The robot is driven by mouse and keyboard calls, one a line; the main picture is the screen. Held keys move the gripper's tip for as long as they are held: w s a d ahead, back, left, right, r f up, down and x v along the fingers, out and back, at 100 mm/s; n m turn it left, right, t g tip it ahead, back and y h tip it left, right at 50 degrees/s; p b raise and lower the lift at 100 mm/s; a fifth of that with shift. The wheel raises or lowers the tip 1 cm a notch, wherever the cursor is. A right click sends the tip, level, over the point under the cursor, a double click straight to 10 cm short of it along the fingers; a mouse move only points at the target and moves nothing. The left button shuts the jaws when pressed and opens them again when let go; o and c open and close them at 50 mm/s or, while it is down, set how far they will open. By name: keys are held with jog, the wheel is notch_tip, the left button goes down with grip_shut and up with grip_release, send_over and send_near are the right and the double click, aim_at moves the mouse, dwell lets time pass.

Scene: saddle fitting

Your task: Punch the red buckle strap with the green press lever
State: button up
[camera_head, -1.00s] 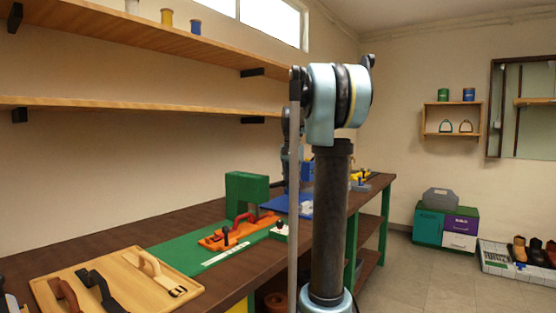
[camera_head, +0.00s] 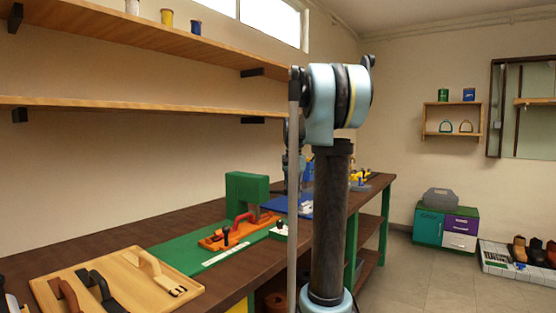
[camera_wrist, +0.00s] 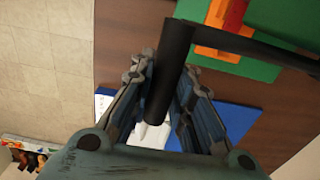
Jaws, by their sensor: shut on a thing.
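The green press (camera_head: 246,192) stands on the bench behind an orange fixture (camera_head: 215,242). In the wrist view, my gripper (camera_wrist: 164,72) is shut on a thick black bar (camera_wrist: 178,42), which I take to be the press lever's handle. A thinner dark rod (camera_wrist: 262,48) runs from the bar to the right. In the head view my arm hides the gripper and the lever.
A tan board (camera_head: 115,283) with brown, black and tan straps lies at the front left of the bench. A green mat (camera_head: 190,255) lies under the fixture. A blue mat (camera_wrist: 238,122) with white items lies beyond. Shelves (camera_head: 140,108) run above the bench.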

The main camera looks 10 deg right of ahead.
jog(key=shift+s+d+f, duration=0.1)
jog(key=shift+f, duration=1.2)
jog(key=shift+r, duration=0.1)
jog(key=shift+r, duration=1.6)
